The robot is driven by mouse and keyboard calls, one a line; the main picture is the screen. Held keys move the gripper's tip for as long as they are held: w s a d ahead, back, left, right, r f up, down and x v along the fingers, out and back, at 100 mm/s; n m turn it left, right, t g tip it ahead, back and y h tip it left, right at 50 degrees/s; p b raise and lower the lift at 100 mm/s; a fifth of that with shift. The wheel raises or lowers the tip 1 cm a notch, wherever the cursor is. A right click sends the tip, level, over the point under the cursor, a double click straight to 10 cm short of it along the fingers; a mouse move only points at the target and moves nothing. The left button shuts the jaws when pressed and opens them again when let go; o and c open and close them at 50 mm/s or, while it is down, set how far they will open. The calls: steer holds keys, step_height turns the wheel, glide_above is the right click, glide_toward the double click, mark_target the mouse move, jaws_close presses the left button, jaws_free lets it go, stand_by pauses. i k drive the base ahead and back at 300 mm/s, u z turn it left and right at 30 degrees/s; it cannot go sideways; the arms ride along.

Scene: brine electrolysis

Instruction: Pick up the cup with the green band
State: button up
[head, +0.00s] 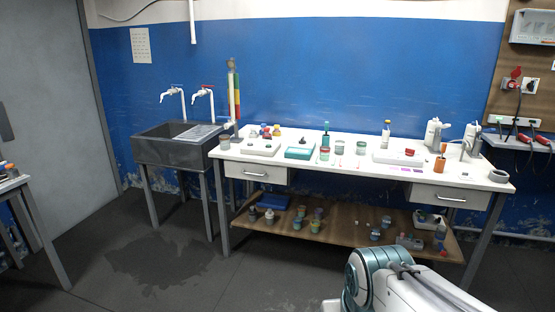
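Several small cups stand near the middle of the white bench top (280,160). One small cup (325,154) near the front edge shows green, with some red, and looks most like the cup with the green band; it is too small to be sure. To its right stand a cup with a reddish look (339,147) and a grey cup (361,148). The green cup appears upright. My arm's white and teal links show at the bottom right, well in front of the bench. My gripper is not in view.
A teal bottle (326,134) stands behind the cups, and a teal-topped tray (299,152) lies to their left. A dark sink (175,145) adjoins the bench's left end. A wooden lower shelf (340,229) holds more containers. The floor before the bench is clear.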

mark_target(361, 146)
steer(key=z, duration=0.15)
steer(key=i, duration=1.6)
steer(key=z, duration=0.6)
steer(key=i, duration=1.55)
steer(key=z, duration=0.35)
steer(key=i, duration=0.55)
steer(key=z, duration=0.1)
